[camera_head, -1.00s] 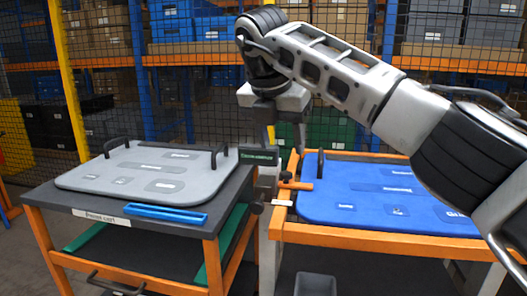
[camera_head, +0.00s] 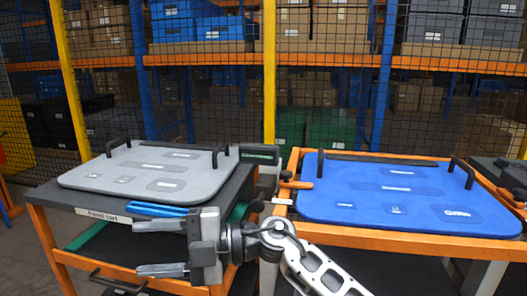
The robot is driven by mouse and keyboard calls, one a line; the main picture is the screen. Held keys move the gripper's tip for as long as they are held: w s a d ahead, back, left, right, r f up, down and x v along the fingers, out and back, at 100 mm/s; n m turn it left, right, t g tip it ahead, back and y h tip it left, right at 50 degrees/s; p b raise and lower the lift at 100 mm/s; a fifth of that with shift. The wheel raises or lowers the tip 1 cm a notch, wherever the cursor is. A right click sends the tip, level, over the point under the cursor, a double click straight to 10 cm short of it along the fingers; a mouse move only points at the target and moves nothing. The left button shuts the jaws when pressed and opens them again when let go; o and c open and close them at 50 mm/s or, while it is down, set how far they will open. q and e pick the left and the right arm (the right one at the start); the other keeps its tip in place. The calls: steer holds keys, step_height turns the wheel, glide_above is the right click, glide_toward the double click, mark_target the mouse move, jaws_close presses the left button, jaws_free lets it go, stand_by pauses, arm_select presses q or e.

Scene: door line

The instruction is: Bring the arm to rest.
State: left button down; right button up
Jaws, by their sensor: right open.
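My right gripper (camera_head: 161,248) is in the lower middle of the head view, with its fingers pointing left. The two fingers are well apart and nothing is between them. It is in front of the panel cart's front right corner and overlaps that corner in the picture. I cannot tell whether it touches the cart. My right arm comes up to it from the bottom edge, right of the middle. My left gripper is not in view.
A grey panel (camera_head: 150,170) with two black handles lies on the panel cart (camera_head: 75,207) at left. A blue panel (camera_head: 385,190) lies on an orange-framed cart (camera_head: 400,240) at right. Mesh fencing and shelves stand behind.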

steer(key=w+d+f+m+t+h, duration=0.1)
steer(key=d+f+m+t+h, duration=0.3)
steer(key=d+m+t, duration=0.7)
steer(key=w+d+f+m+t+h, duration=0.1)
steer(key=d+f+m+t+h, duration=0.1)
steer(key=d+f+m+t, duration=0.75)
steer(key=s+d+f+m+g+h, duration=0.1)
steer(key=s+d+f+m+h, duration=0.3)
steer(key=m, duration=0.5)
step_height(320, 180, down, 2)
steer(key=shift+s+d+f+g+h, duration=0.1)
steer(key=shift+s+d+g+h, duration=0.2)
steer(key=shift+h, duration=0.8)
steer(key=s+d+f+g, duration=0.1)
steer(key=s+f, duration=0.2)
steer(key=s+d+f+m+g+h, duration=0.1)
steer(key=s+d+f+g, duration=0.1)
steer(key=s, duration=0.2)
steer(key=s+d+f+m+g+h, duration=0.1)
steer(key=s+d+f+g, duration=0.1)
steer(key=s+f, duration=0.1)
steer(key=shift+s+d+f+g, duration=0.25)
steer(key=shift+s+f, duration=0.05)
steer(key=shift+s, duration=0.3)
steer(key=shift+c, duration=0.2)
